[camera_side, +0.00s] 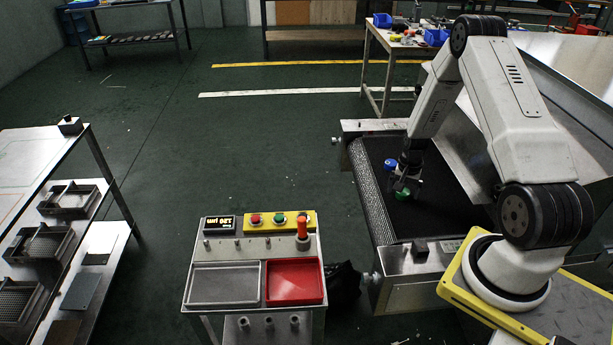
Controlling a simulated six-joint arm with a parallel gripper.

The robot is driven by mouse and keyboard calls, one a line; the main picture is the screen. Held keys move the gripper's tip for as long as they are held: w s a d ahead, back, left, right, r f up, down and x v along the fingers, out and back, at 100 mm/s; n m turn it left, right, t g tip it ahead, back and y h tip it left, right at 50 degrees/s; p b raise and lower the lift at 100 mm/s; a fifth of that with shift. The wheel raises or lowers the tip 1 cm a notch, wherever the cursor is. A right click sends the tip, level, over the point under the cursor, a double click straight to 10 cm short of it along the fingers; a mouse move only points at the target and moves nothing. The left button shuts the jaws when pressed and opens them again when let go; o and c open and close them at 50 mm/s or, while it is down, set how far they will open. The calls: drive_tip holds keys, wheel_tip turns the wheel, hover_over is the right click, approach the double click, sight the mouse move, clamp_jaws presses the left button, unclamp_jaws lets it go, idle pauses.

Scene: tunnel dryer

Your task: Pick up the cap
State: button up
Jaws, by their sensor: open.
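Two small round objects that look like caps lie on the black conveyor belt (430,215) near its left end. One is a blue cap (391,164); the other is a green cap (403,194), a little nearer to the camera. My gripper (406,186) points down at the green cap, with its dark fingers low over the belt and partly covering that cap. My gripper is open. The fingers are dark and small here, so I cannot tell whether they are around the green cap or just above it. The blue cap is just left of the gripper, apart from it.
A control cart (252,250) with buttons, a grey tray (224,283) and a red tray (295,281) stands left of the conveyor. A metal shelf rack (100,165) is at far left. A workbench (378,35) with blue bins stands behind. The belt right of the gripper is bare.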

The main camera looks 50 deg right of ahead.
drive_tip(key=c, duration=1.3)
drive_tip(key=shift+r, duration=0.2)
drive_tip(key=shift+c, duration=0.2)
drive_tip(key=shift+r, duration=0.45)
drive_tip(key=s+a+r, duration=0.8)
drive_tip(key=s+r, duration=0.3)
drive_tip(key=shift+a+r, duration=0.15)
drive_tip(key=shift+r, duration=0.2)
drive_tip(key=shift+s, duration=0.1)
